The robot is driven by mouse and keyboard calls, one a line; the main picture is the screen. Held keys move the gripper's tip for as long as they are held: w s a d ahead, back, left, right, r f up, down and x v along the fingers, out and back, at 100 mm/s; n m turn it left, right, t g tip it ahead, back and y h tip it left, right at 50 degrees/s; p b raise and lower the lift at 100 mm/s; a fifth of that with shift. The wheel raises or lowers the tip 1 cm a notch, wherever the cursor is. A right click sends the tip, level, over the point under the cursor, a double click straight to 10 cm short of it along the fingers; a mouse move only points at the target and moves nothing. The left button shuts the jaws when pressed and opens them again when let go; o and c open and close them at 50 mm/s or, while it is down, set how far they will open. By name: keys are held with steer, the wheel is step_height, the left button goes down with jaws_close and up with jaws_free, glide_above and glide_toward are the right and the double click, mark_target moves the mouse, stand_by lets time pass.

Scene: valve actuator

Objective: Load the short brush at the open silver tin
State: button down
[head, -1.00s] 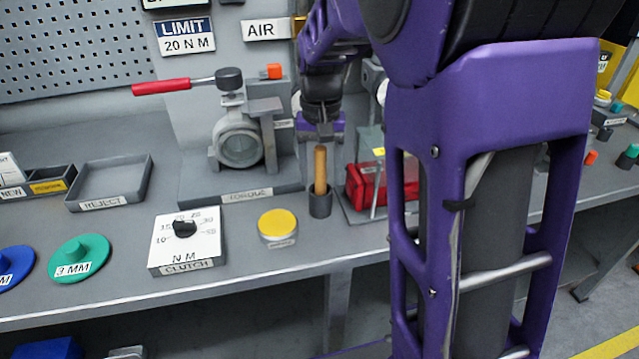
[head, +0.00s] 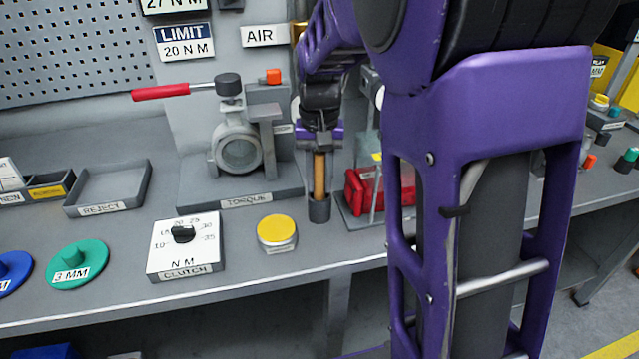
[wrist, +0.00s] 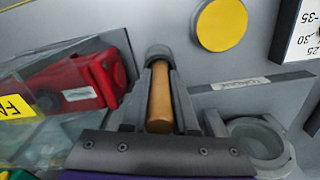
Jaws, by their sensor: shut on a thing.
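The brush shows as a tan wooden handle (head: 319,178) standing upright in a small dark cup (head: 319,210); its bristle end is hidden in the cup. My gripper (head: 320,150) points down over the cup and is shut on the handle. In the wrist view the handle (wrist: 160,100) lies between the two dark fingers of my gripper (wrist: 161,78), with the cup just beyond their tips. The silver tin (head: 278,246) stands near the bench's front edge, left of the cup. Its top (head: 276,229) is yellow; I cannot tell paint from lid.
A clear-walled box with a red device (head: 364,190) stands close right of the cup. The torque stand (head: 240,200) with a valve (head: 238,150) is behind left. A white clutch dial block (head: 186,247) sits left of the tin. Bench between cup and tin is clear.

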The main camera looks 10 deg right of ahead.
step_height(320, 180, up, 9)
steer(key=shift+a+r+p, duration=0.1)
steer(key=shift+r+p, duration=0.05)
steer(key=shift+p, duration=1)
steer(key=s+a+p, duration=0.4)
steer(key=a, duration=0.5)
step_height(320, 180, down, 6)
steer(key=b, duration=0.5)
steer(key=shift+a+r, duration=0.1)
steer(key=shift+a, duration=0.05)
steer(key=shift+f, duration=0.55)
stand_by(0.9)
step_height(320, 180, up, 7)
steer(key=p, duration=0.6)
steer(key=shift+s, duration=0.1)
stand_by(0.6)
